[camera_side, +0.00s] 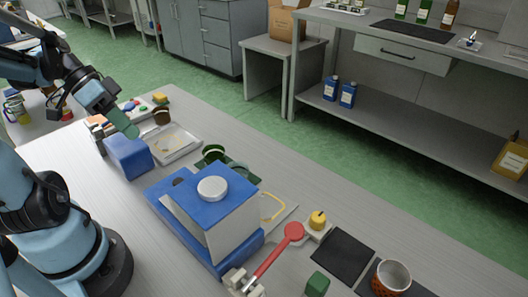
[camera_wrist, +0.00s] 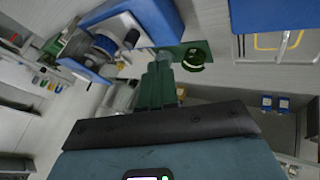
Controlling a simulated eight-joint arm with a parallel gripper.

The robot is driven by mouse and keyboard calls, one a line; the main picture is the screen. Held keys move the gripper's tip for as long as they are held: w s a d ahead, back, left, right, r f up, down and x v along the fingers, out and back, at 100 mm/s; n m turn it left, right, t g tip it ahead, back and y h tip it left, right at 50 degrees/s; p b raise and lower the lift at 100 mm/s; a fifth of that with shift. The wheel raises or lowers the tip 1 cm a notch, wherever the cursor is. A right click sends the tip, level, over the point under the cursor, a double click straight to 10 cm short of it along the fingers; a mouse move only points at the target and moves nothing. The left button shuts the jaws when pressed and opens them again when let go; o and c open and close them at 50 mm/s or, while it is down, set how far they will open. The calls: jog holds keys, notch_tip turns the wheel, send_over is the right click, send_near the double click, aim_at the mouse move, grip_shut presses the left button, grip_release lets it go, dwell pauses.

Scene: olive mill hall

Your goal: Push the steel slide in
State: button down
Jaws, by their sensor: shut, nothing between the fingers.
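I cannot pick out the steel slide with certainty. A blue housing (camera_side: 240,213) with a pale side panel and a round white cap (camera_side: 212,188) stands mid-table in the side view. A smaller blue block (camera_side: 128,157) stands at the left of the table. My gripper (camera_side: 125,125) is just above and beside this block; contact cannot be judged. In the wrist view its green fingers (camera_wrist: 164,75) are together and empty. A blue body (camera_wrist: 150,20) lies beyond them at upper left, next to a dark round part with a grey face (camera_wrist: 105,43).
A shallow pale tray (camera_side: 178,145) lies right of the small block. A green piece (camera_side: 215,154) sits behind the housing. A red-handled lever (camera_side: 292,232), yellow knob (camera_side: 318,219), dark mat (camera_side: 343,255) and orange-patterned cup (camera_side: 391,277) stand to the right.

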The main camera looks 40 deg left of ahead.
aim_at(177, 179)
jog(key=shift+s+d+r+x, duration=0.15)
jog(key=shift+d+x, duration=0.2)
jog(key=shift+x, duration=1.4)
jog(key=shift+s+d+r+x, duration=0.15)
jog(key=shift+d+x, duration=0.15)
jog(key=shift+x, duration=1.5)
jog(key=shift+s+d+r+x, duration=0.2)
jog(key=shift+d+x, duration=0.15)
jog(key=shift+x, duration=1.4)
jog(key=shift+d, duration=0.7)
jog(key=shift+s+d, duration=0.1)
jog(key=shift+d, duration=2.05)
jog(key=shift+w+a, duration=0.2)
jog(key=shift+a, duration=1)
jog(key=shift+w+a, duration=0.2)
jog(key=shift+a, duration=0.95)
jog(key=v, duration=0.9)
jog(key=shift+a+r, duration=0.15)
jog(key=shift+r, duration=0.25)
